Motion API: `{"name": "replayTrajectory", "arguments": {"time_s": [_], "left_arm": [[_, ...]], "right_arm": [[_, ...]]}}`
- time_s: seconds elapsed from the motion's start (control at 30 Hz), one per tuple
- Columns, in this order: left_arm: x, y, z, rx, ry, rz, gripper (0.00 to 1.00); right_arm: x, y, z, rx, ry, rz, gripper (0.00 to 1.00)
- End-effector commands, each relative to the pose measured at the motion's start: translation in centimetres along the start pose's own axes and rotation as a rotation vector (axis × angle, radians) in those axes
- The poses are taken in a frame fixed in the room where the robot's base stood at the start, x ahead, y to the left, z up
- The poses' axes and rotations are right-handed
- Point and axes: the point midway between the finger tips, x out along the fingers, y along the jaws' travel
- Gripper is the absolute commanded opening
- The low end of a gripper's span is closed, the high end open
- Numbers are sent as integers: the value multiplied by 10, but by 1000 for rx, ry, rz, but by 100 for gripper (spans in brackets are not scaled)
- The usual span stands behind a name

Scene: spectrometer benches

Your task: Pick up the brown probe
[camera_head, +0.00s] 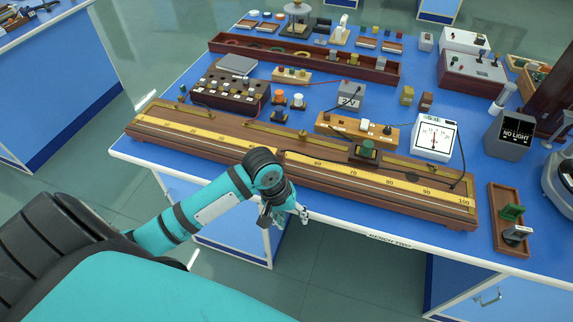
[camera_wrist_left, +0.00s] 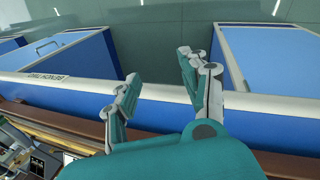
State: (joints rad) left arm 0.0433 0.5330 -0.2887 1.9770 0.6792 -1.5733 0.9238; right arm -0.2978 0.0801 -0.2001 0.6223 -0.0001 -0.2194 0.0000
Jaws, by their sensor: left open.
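I cannot pick out a brown probe for sure in either view. My left gripper (camera_head: 285,217) hangs at the front edge of the blue bench (camera_head: 140,150), just in front of the long wooden metre bridge (camera_head: 210,146). In the left wrist view the left gripper (camera_wrist_left: 158,66) is open, with nothing between its fingers. The fingers point past the bench edge toward the floor. My right gripper does not show.
A wooden tray (camera_head: 496,228) with green and grey pieces sits at the front right. A white dial meter (camera_head: 434,137) and a NO LIGHT box (camera_head: 508,137) stand behind. A long wooden box (camera_head: 310,58) lies farther back. Floor (camera_head: 320,270) shows in front of the bench.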

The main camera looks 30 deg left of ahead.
Motion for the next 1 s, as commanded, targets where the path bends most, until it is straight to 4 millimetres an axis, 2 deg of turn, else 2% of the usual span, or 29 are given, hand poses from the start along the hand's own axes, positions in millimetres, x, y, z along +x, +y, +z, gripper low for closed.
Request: {"name": "replayTrajectory", "arguments": {"time_s": [0.27,0.37,0.5,0.6,0.7,0.77,0.83,1.0], "left_arm": [[-53,-6,-61,-338,-48,-35,45],[-90,-15,-97,-565,-65,-47,45],[-163,-30,-143,-957,-97,-41,45],[-207,-37,-162,-1177,-129,-19,45],[-235,-42,-170,-1313,-156,-3,45],[-242,-43,-172,-1356,-167,2,45],[-242,-43,-173,-1378,-175,4,45],[-212,-39,-168,-1379,-178,2,45]], "right_arm": [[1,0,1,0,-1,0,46],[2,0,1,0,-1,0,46],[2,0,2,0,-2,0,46],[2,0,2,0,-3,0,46],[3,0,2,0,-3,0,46],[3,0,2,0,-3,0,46],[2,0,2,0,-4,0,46],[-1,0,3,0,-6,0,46]]}}
